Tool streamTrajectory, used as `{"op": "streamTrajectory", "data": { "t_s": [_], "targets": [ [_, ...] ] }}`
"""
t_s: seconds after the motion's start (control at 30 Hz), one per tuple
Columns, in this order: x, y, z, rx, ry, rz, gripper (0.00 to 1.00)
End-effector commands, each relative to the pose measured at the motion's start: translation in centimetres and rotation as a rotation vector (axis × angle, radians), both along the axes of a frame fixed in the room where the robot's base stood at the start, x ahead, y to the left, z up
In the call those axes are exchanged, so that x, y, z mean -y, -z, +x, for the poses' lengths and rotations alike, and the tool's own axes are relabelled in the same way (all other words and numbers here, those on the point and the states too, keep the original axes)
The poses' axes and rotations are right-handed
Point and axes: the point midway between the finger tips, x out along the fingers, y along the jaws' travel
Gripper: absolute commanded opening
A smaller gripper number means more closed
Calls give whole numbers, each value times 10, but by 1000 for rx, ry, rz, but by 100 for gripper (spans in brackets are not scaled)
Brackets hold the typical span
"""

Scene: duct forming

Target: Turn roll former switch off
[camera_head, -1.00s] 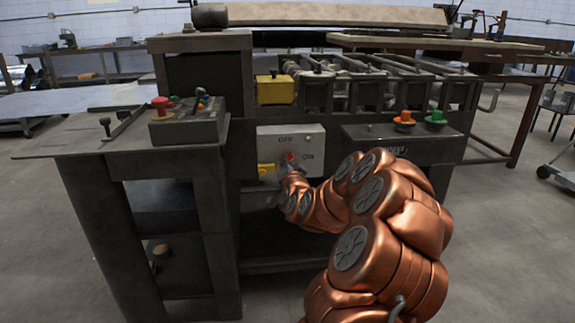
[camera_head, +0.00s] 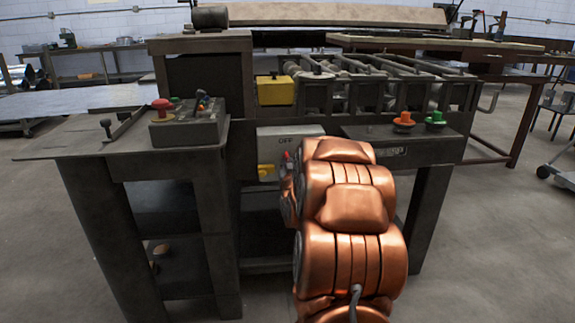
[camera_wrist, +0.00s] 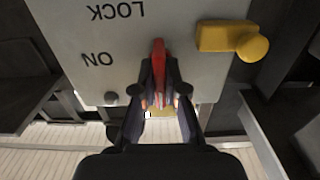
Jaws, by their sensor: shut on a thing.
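The roll former switch is a red handle (camera_wrist: 159,50) on a grey panel (camera_wrist: 100,62), seen upside down in the wrist view. My gripper (camera_wrist: 160,68) is shut on the handle, with one dark finger on each side of it. The labels ON and LOCK read upside down on the left of the panel in that view. My copper arm hides the panel's right part and most of the gripper there.
A yellow knob (camera_wrist: 235,40) sticks out of the panel close to the handle. A control box (camera_head: 187,128) with a red button stands on the left table. Orange (camera_head: 403,118) and green (camera_head: 436,118) buttons sit on the right ledge.

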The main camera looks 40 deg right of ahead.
Motion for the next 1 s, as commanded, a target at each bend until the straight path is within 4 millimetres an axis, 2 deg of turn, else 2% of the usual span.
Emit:
{"op": "streamTrajectory", "data": {
  "t_s": [0.53,0.57,0.77,1.0],
  "targets": [
    [1,0,-1,-13,2,-18,0],
    [1,0,-1,-13,2,-18,14],
    [1,0,0,-13,2,-18,35],
    [0,0,0,-13,1,-17,36]
  ]
}}
